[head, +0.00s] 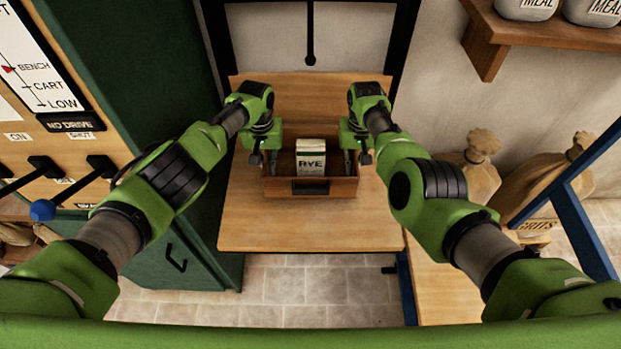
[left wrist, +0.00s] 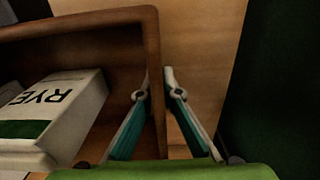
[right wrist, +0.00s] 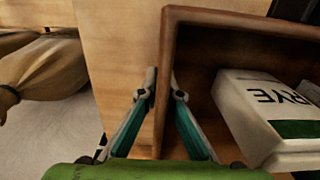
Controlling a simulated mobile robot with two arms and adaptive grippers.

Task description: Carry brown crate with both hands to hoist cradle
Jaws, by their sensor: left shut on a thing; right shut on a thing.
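The brown crate (head: 335,187) is at the middle of the head view, over a wooden platform with a backboard, likely the hoist cradle (head: 310,228). I cannot tell whether the crate rests on the platform or hangs just above it. A white box marked RYE (head: 311,160) stands in the crate. My left gripper (head: 264,160) is shut on the crate's left side wall; its fingers straddle the rim in the left wrist view (left wrist: 158,85). My right gripper (head: 357,160) is shut on the right side wall, also straddling the rim in the right wrist view (right wrist: 163,88).
A green cabinet (head: 185,250) with a lever panel stands close on the left. A blue frame (head: 575,215) and tan sacks (head: 550,195) are at the right. A dark rod with a knob (head: 311,58) hangs behind the platform.

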